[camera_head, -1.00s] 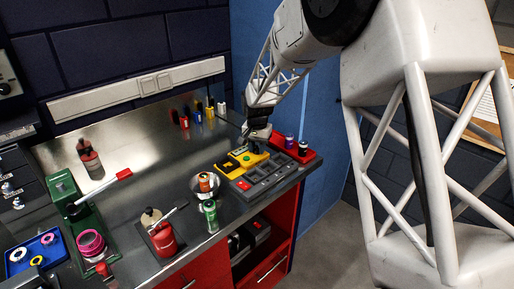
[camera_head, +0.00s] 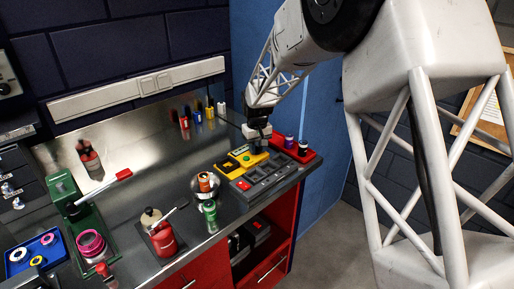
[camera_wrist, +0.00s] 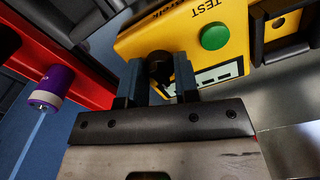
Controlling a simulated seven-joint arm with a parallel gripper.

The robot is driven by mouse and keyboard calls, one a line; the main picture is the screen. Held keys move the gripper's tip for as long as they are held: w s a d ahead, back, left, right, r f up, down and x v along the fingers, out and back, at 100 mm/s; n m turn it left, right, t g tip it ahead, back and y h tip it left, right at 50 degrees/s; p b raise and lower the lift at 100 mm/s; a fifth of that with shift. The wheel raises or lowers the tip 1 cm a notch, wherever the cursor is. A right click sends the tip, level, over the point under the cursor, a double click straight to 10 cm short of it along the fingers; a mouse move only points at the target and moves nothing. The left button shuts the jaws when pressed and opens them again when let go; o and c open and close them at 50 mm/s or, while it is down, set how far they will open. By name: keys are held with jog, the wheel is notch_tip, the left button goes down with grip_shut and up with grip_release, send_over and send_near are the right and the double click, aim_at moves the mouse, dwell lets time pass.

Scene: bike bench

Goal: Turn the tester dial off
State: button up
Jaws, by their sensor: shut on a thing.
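The yellow tester (camera_head: 247,157) sits at the right end of the steel bench, beside a dark grey tray. In the wrist view the tester (camera_wrist: 160,38) shows the word TEST, a round green button (camera_wrist: 215,37) and a pale display strip. My gripper (camera_wrist: 160,75) is at the tester's near edge, its two fingers on either side of the round black dial (camera_wrist: 160,68), shut on it. The dial's pointer and markings are mostly hidden by the fingers. In the head view my gripper (camera_head: 260,143) reaches down over the tester's far right side and hides the dial.
A red tray (camera_head: 308,156) with a purple battery (camera_head: 289,141) and a dark one (camera_head: 302,147) stands just right of my gripper. The dark grey tray (camera_head: 268,181) lies in front of the tester. Several coloured batteries stand at the back wall.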

aim_at(257, 147)
dwell(0.4)
jog(key=o, duration=0.9)
jog(key=shift+o, duration=0.2)
jog(key=shift+r, duration=0.1)
jog(key=shift+r, duration=3.85)
